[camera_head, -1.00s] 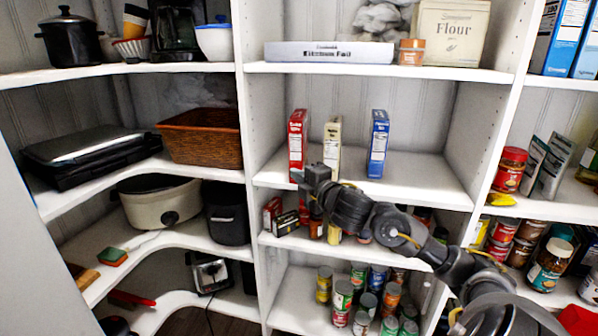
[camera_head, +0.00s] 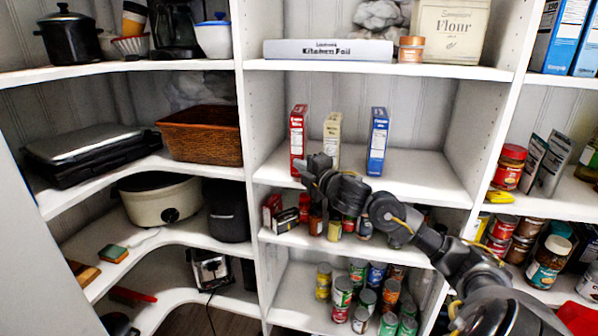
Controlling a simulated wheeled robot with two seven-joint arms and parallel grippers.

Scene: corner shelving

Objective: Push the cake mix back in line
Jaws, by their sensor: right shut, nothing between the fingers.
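Three upright boxes stand apart on the middle shelf (camera_head: 420,175): a red box (camera_head: 298,135) at the left, a cream box (camera_head: 332,135) and a blue box (camera_head: 378,138) at the right. Their lettering is too small to tell surely which is the cake mix. My right arm reaches in from the lower right. My right gripper (camera_head: 313,166) is shut and empty, at the shelf's front edge by the lower part of the red box. It hides the foot of the cream box. I cannot tell whether it touches the red box. My left gripper is not in view.
The shelf above holds a kitchen foil box (camera_head: 328,51), an orange jar (camera_head: 411,49) and a flour bag (camera_head: 450,30). Small jars and several cans (camera_head: 343,292) stand on the shelves below. The middle shelf is clear right of the blue box. An upright divider (camera_head: 489,150) bounds it.

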